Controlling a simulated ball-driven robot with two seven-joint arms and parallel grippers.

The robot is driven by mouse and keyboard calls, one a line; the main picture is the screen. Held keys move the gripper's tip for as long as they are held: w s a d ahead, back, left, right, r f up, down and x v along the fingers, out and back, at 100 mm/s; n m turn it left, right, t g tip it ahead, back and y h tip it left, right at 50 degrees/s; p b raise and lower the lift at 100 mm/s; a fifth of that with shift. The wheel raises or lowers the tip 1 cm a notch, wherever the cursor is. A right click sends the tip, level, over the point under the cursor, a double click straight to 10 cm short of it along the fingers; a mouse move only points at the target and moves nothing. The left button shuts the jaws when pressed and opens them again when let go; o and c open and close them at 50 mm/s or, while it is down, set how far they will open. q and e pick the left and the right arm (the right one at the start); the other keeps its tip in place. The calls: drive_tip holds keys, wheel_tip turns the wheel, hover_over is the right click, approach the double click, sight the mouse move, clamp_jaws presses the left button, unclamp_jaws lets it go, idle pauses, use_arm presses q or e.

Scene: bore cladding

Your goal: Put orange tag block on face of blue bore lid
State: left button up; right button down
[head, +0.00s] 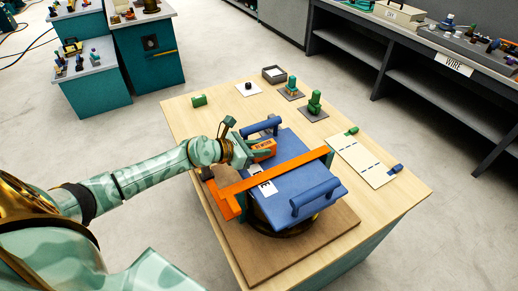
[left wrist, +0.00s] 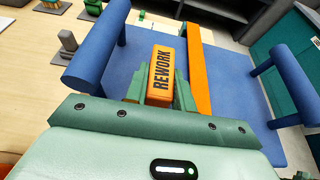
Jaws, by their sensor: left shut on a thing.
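The blue bore lid (head: 314,171) lies on a dark round base on a brown board, with a blue bar handle at each of two ends. My left gripper (head: 263,151) is shut on the orange tag block (head: 264,145) over the lid's far left part, near one handle. In the left wrist view the block (left wrist: 162,68) reads REWORK and sits between the green fingers, with the blue lid face (left wrist: 230,75) beyond it. I cannot tell whether the block touches the lid. My right gripper is out of view.
An orange bar (head: 285,172) crosses the lid beside the block. A white label lies on the lid. The wooden table (head: 190,112) also holds a green block (head: 199,100), a grey tray (head: 274,74), green pieces on dark pads and a pale panel (head: 362,162).

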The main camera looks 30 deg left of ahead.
use_arm(q)
drive_tip(key=shift+f, duration=0.25)
drive_tip(key=o, duration=1)
drive_tip(key=shift+r, duration=0.25)
drive_tip(key=shift+s+a+r, duration=0.1)
drive_tip(key=shift+s+a, duration=0.1)
drive_tip(key=shift+s, duration=0.05)
drive_tip(key=v, duration=1.1)
drive_tip(key=shift+s, duration=0.2)
